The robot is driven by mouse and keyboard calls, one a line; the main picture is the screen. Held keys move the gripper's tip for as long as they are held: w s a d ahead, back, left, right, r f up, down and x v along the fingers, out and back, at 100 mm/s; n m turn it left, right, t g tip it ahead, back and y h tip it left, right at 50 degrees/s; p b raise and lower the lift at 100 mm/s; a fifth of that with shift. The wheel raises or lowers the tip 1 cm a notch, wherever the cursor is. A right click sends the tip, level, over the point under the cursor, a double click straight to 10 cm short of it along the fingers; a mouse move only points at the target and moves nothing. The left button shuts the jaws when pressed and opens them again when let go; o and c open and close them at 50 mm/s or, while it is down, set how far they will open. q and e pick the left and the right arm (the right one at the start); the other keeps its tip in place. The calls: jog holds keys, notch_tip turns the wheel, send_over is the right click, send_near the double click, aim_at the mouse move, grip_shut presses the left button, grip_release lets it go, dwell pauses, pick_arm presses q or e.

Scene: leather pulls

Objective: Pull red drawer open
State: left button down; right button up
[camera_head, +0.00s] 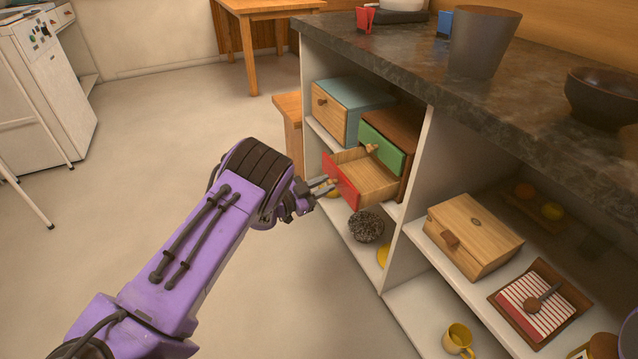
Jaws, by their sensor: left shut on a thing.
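The red drawer (341,184) stands well out of its wooden cabinet (405,125), and its bare wooden inside shows. It is the lower drawer, under a green-fronted drawer (381,146) that is in its frame. My left gripper (328,186) is at the red front, with its fingers shut on the small leather pull (332,182). The fingers partly cover the pull. My right gripper is not in view.
A blue-topped box (350,100) stands to the left of the cabinet on the shelf. A dark woven ball (366,226) sits below the drawer. A wooden box (473,232) is on the shelf to the right. The dark countertop (440,75) overhangs the shelves. The floor (290,290) in front is clear.

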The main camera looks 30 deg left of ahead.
pick_arm(q)
jog(key=c, duration=1)
grip_release()
jog(key=shift+d+f, duration=0.1)
jog(key=shift+d, duration=0.05)
jog(key=shift+o, duration=0.2)
jog(key=shift+s+a, duration=0.3)
jog(key=shift+s, duration=0.05)
jog(key=p+v, duration=0.1)
jog(key=v, duration=0.8)
jog(key=shift+s+p, duration=0.35)
jog(key=shift+s, duration=0.05)
jog(key=shift+a, duration=0.15)
